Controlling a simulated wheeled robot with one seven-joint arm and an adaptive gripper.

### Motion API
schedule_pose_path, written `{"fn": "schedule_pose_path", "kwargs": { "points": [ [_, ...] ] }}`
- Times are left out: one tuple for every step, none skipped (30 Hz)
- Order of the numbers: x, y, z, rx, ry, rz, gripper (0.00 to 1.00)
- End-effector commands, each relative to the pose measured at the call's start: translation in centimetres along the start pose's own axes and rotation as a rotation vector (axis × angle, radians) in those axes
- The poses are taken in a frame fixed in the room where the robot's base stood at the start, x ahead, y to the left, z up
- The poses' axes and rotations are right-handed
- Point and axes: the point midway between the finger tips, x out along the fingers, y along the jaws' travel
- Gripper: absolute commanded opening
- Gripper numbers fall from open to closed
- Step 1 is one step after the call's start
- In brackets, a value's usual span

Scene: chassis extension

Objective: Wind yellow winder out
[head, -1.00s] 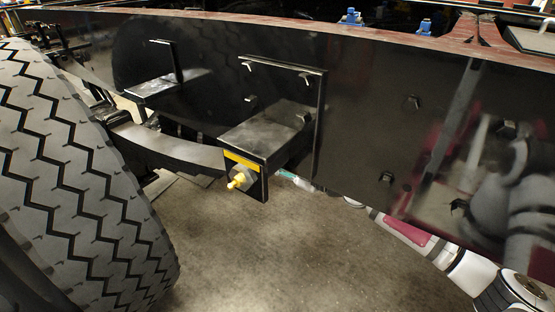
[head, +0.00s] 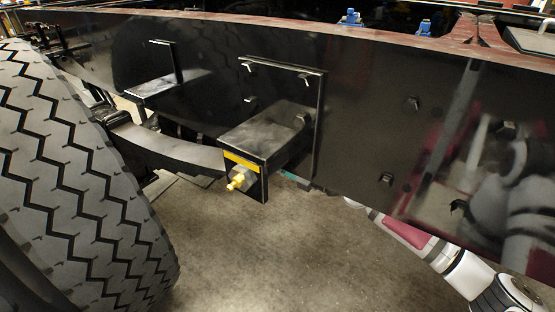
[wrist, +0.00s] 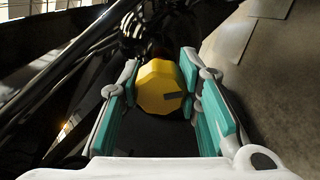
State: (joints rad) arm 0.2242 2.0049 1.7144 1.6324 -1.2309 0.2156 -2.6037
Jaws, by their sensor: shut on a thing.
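The yellow winder (wrist: 158,90) is a many-sided yellow knob with a dark notch, seen in the wrist view. My gripper (wrist: 165,78), with its teal finger pads, is shut on it, one finger on each side. In the head view only a small teal part of my gripper (head: 291,178) shows below and behind the black bracket (head: 265,138). The winder itself cannot be made out there. A brass-yellow fitting with a nut (head: 238,180) sticks out of the bracket's near end, under a yellow stripe.
A large tyre (head: 75,190) fills the left of the head view. The black chassis rail (head: 380,130) runs across above my arm, with bolts on its face. A curved black spring arm (head: 165,147) meets the bracket. The floor (head: 270,260) below is clear.

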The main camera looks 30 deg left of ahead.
Motion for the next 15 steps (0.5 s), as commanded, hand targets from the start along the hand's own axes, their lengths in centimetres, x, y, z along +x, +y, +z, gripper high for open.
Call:
{"fn": "schedule_pose_path", "kwargs": {
  "points": [
    [0.13, -0.05, -0.13, -0.027, 0.002, 0.000, 0.03],
    [0.13, -0.04, -0.13, -0.042, 0.002, 0.000, 0.03],
    [0.13, -0.04, -0.13, -0.063, 0.002, 0.000, 0.03],
    [0.13, -0.03, -0.13, -0.075, 0.002, 0.000, 0.03],
    [0.13, -0.03, -0.13, -0.089, 0.002, 0.000, 0.03],
    [0.13, -0.03, -0.13, -0.102, 0.002, 0.000, 0.03],
    [0.13, -0.03, -0.13, -0.113, 0.002, 0.000, 0.03],
    [0.13, -0.02, -0.14, -0.122, 0.002, 0.000, 0.03],
    [0.13, -0.02, -0.14, -0.131, 0.002, 0.000, 0.03],
    [0.13, -0.02, -0.14, -0.138, 0.002, 0.000, 0.03],
    [0.13, -0.02, -0.14, -0.144, 0.002, 0.000, 0.03],
    [0.13, -0.02, -0.14, -0.150, 0.002, 0.000, 0.03],
    [0.13, -0.02, -0.14, -0.154, 0.002, 0.000, 0.03],
    [0.13, -0.02, -0.14, -0.157, 0.002, 0.000, 0.03],
    [0.13, -0.01, -0.14, -0.159, 0.002, 0.000, 0.03]
  ]
}}
